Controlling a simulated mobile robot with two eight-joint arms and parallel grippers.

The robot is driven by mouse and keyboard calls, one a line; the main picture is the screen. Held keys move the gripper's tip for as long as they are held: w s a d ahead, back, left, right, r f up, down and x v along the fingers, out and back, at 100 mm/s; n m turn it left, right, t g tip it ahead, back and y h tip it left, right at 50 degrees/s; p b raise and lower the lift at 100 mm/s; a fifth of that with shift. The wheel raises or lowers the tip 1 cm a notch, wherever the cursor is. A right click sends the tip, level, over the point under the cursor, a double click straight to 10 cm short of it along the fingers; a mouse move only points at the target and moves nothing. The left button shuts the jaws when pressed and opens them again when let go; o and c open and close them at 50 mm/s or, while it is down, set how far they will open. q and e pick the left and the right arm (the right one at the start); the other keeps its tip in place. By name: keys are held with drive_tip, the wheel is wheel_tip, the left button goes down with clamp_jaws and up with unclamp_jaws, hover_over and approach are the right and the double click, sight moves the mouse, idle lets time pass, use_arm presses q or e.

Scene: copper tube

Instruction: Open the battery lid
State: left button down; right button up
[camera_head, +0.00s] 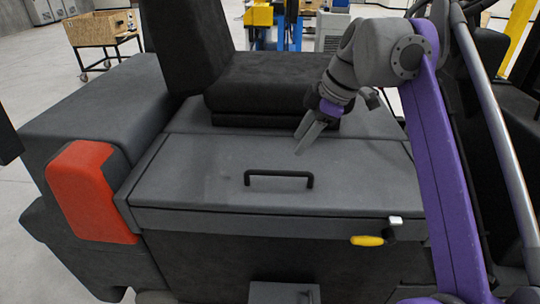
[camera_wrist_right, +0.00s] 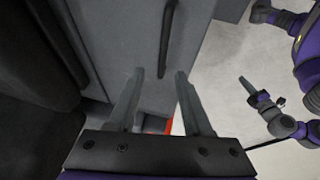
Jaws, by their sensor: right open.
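The battery lid (camera_head: 200,168) is a flat dark grey panel on the vehicle's body and lies closed. A black bar handle (camera_head: 279,174) stands up from its middle; it also shows in the right wrist view (camera_wrist_right: 166,40). My right gripper (camera_head: 304,143) is above the lid, up and to the right of the handle, apart from it. In the right wrist view its two fingers (camera_wrist_right: 159,80) are spread with nothing between them, and the handle lies beyond the fingertips. My left gripper is not in the head view; an arm with a gripper (camera_wrist_right: 247,88) shows at the right of the right wrist view.
A black seat (camera_head: 270,82) stands right behind the lid. A red-orange corner block (camera_head: 88,190) is at the left. A yellow lever (camera_head: 367,241) sticks out of the front face below the lid. Open floor lies to the left.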

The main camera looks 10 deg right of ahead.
sight(280, 171)
drive_tip(key=x, duration=0.3)
drive_tip(key=b+x, duration=0.1)
drive_tip(key=x, duration=0.2)
drive_tip(key=b+x, duration=0.1)
drive_tip(key=x, duration=0.2)
drive_tip(key=shift+s+f, duration=0.1)
drive_tip(key=shift+s, duration=0.25)
use_arm(q)
drive_tip(key=shift+s+f, duration=0.3)
drive_tip(key=shift+f, duration=0.35)
drive_tip(key=shift+s+f, duration=0.3)
drive_tip(key=shift+f, duration=0.35)
use_arm(e)
drive_tip(key=shift+w+a+f, duration=0.2)
drive_tip(key=shift+a+f, duration=0.05)
drive_tip(key=shift+f, duration=0.25)
clamp_jaws()
